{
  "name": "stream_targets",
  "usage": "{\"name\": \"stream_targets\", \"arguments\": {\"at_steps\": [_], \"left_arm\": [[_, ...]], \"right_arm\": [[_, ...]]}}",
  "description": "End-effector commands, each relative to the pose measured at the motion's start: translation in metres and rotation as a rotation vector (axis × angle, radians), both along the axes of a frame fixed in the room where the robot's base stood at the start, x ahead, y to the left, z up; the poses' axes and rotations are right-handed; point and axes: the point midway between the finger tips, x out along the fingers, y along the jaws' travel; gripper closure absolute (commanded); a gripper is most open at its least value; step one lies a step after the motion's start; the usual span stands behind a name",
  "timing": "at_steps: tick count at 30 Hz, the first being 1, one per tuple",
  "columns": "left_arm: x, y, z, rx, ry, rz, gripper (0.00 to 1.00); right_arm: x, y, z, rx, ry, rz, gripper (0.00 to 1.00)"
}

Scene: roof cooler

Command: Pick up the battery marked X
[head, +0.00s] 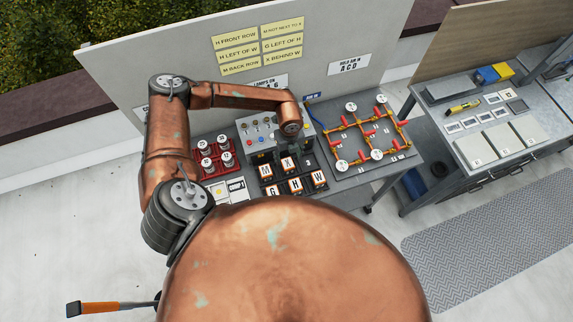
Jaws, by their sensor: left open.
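The battery marked X (288,165) is an orange-and-white block with a black letter, standing in the back row of a dark rack on the bench. A battery marked M (266,171) is on its left. In front are batteries marked G (272,191), H (295,186) and W (318,179). My left gripper (291,143) hangs from the copper wrist, just behind and above the X battery in the picture. It is open; its small dark fingers are hard to make out against the rack. I cannot tell its height above the battery. My right gripper is out of view.
A grey control panel (257,130) stands behind the rack. Red holders with white-capped cylinders (214,155) are to the left. A board of yellow pipes and red valves (371,135) is to the right. Yellow notes (239,41) hang on the back wall. My copper body hides the front.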

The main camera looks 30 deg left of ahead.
Motion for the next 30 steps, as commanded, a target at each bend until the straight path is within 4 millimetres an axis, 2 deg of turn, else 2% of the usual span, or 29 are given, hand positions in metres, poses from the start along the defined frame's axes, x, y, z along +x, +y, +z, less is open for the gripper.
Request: {"name": "stream_targets", "arguments": {"at_steps": [10,15,23,30], "left_arm": [[-0.004,0.005,-0.041,-0.002,0.002,0.001,0.45],[-0.003,0.004,-0.06,-0.004,0.001,0.001,0.45],[-0.003,0.004,-0.063,-0.005,0.0,0.0,0.46],[-0.003,0.004,-0.063,-0.005,0.0,0.0,0.62]], "right_arm": [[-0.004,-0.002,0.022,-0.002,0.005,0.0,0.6],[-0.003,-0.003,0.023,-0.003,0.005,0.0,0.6],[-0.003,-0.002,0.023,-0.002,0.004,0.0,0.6],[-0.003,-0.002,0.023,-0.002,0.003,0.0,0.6]]}}
